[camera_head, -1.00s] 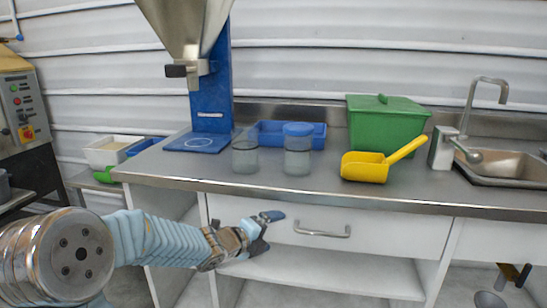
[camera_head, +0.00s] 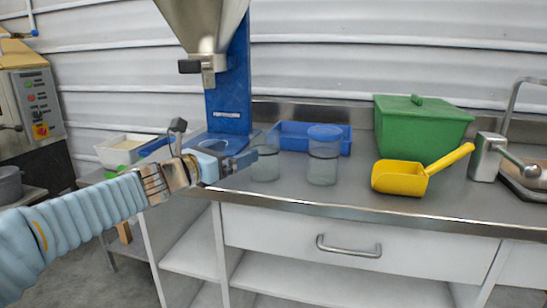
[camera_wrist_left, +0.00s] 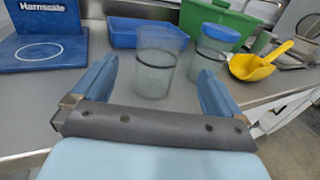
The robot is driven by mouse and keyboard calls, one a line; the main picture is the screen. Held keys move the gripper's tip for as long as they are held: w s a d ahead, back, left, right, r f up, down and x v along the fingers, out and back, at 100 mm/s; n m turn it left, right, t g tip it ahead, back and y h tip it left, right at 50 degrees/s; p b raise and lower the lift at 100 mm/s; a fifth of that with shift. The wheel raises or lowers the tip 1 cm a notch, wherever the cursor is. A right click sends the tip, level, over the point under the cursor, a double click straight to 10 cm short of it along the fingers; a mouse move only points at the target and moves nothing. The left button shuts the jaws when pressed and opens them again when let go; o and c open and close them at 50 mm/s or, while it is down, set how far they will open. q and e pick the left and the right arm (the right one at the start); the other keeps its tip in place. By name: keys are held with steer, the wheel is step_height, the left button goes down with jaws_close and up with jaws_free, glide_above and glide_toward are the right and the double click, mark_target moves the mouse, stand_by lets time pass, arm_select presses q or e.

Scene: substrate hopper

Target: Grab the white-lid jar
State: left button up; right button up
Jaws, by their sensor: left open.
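Two clear jars stand upright side by side on the steel counter. The left jar (camera_head: 265,166) has a pale, see-through top; I cannot make out a clearly white lid. The right jar (camera_head: 323,163) has a blue lid. My left gripper (camera_head: 222,166) is open and empty at the counter's front edge, just left of the left jar. In the left wrist view the left jar (camera_wrist_left: 156,65) shows ahead between the open fingers (camera_wrist_left: 157,92), seemingly beyond their tips. The blue-lid jar (camera_wrist_left: 208,58) is behind the right finger there. My right gripper is not in view.
A blue tray (camera_head: 291,137) and a green lidded bin (camera_head: 420,126) stand behind the jars. A yellow scoop (camera_head: 401,180) lies right of them. The hopper's blue stand (camera_head: 229,105) rises at left behind my gripper. The sink tap (camera_head: 487,155) is far right.

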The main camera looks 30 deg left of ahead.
mark_target(255, 143)
arm_select(q)
steer(key=w, duration=0.2)
steer(key=w+d, duration=0.1)
steer(key=w, duration=0.5)
steer(key=shift+w+d+p, duration=0.15)
steer(key=shift+p, duration=0.15)
steer(key=w, duration=0.1)
steer(key=w+p, duration=0.1)
steer(key=w, duration=0.2)
steer(key=shift+w+d, duration=0.3)
steer(key=shift+w, duration=0.25)
steer(key=shift+c, duration=0.5)
